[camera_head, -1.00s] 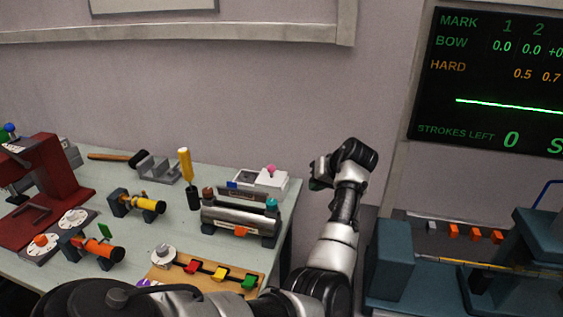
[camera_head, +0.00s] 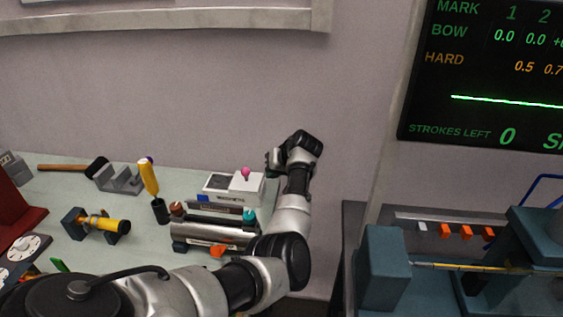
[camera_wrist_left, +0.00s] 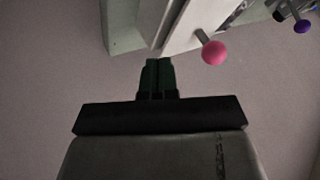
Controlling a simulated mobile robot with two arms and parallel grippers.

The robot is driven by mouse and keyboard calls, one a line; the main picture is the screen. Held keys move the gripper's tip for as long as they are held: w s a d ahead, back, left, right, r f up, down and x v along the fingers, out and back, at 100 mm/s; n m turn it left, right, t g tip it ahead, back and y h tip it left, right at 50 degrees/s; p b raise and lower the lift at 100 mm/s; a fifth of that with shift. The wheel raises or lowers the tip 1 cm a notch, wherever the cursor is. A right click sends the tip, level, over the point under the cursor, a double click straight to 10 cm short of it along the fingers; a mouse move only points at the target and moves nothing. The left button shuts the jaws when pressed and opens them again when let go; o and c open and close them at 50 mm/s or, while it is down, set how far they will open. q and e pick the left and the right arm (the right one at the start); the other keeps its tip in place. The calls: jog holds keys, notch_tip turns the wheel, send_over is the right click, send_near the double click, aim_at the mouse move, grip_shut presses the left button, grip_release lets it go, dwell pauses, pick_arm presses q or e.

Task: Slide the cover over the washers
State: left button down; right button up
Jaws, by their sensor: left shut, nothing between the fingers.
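The washers box (camera_head: 217,198) is a white box with a dark label at the back right of the table. A white cover (camera_head: 248,184) with a pink knob (camera_head: 246,173) sits over its right part; the left part shows a dark opening. The washers themselves are too small to tell. My left gripper (camera_head: 271,161) is shut and empty, just right of and behind the cover. In the left wrist view, the shut fingers (camera_wrist_left: 157,72) are close to the end of the white cover (camera_wrist_left: 185,25), with the pink knob (camera_wrist_left: 214,53) to their right. I cannot tell whether they touch.
A blue-grey machine (camera_head: 385,265) stands right of the table, across a gap.

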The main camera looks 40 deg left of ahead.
aim_at(249, 177)
pick_arm(q)
jog(key=s+a+p, duration=0.1)
jog(key=s+a, duration=0.1)
jog(key=shift+a+r+p, duration=0.15)
jog(key=shift+a+p, duration=0.2)
jog(key=shift+a, duration=0.05)
jog(key=shift+s+a, duration=0.25)
jog(key=shift+s, duration=0.05)
pick_arm(e)
jog(key=shift+w+a+r, duration=0.25)
jog(key=shift+a+r, duration=0.2)
jog(key=shift+r, duration=0.1)
jog(key=shift+w+a+r, duration=0.25)
jog(key=shift+a+r, duration=0.2)
jog(key=shift+r, duration=0.05)
pick_arm(q)
jog(key=shift+a, duration=0.1)
pick_arm(e)
jog(key=shift+d, duration=0.2)
